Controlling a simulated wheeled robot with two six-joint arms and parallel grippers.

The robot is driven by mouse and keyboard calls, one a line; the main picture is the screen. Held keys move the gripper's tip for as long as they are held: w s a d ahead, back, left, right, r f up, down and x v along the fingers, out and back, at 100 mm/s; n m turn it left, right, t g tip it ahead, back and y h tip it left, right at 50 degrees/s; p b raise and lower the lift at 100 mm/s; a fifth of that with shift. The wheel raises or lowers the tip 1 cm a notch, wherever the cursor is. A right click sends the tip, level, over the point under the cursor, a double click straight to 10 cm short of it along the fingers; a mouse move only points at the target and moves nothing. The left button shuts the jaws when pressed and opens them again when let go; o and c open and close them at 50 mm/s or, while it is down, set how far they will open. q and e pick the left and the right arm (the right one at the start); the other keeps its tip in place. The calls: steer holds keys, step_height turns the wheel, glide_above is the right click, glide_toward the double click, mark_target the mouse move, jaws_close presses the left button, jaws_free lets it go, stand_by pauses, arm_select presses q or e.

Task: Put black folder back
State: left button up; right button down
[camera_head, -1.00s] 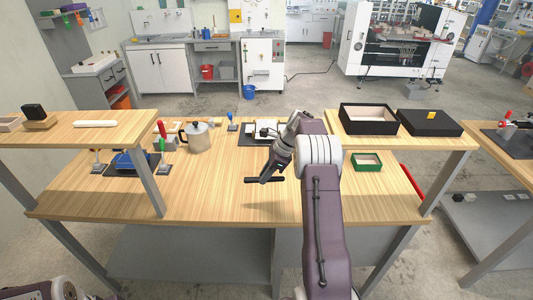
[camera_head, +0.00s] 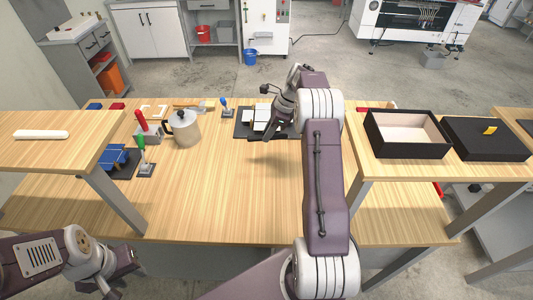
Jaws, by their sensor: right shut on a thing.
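My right gripper (camera_head: 271,128) is shut on a slim dark bar, the black folder (camera_head: 260,138). It holds the bar roughly level, over or just in front of the front edge of a dark mat (camera_head: 243,129). White pieces (camera_head: 262,114) lie on this mat, partly hidden by the gripper. I cannot tell whether the folder touches the table or mat. My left gripper (camera_head: 122,277) is low at the bottom left, in front of the table, away from the folder; its jaw opening is unclear.
A metal pot (camera_head: 184,129) stands left of the mat, near red and green handled tools (camera_head: 142,140). A raised left shelf (camera_head: 60,155) holds a white bar (camera_head: 41,134). A right shelf holds an open black box (camera_head: 406,150) and a black lid (camera_head: 487,154). The middle tabletop (camera_head: 220,195) is clear.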

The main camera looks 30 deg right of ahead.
steer(key=shift+s, duration=0.1)
glide_above(264, 157)
steer(key=d, duration=0.1)
steer(key=f, duration=0.5)
steer(key=shift+s+d, duration=0.2)
steer(key=shift+s, duration=0.1)
steer(key=shift+f, duration=0.4)
step_height(264, 157, down, 4)
steer(key=shift+s+a+r+p, duration=0.1)
steer(key=shift+s+p, duration=0.05)
steer(key=shift+p, duration=0.45)
steer(key=shift+f, duration=0.25)
steer(key=c, duration=1.3)
jaws_free()
arm_select(q)
steer(key=shift+w+d+r, duration=0.15)
steer(key=shift+w+r, duration=0.05)
steer(key=shift+r, duration=0.3)
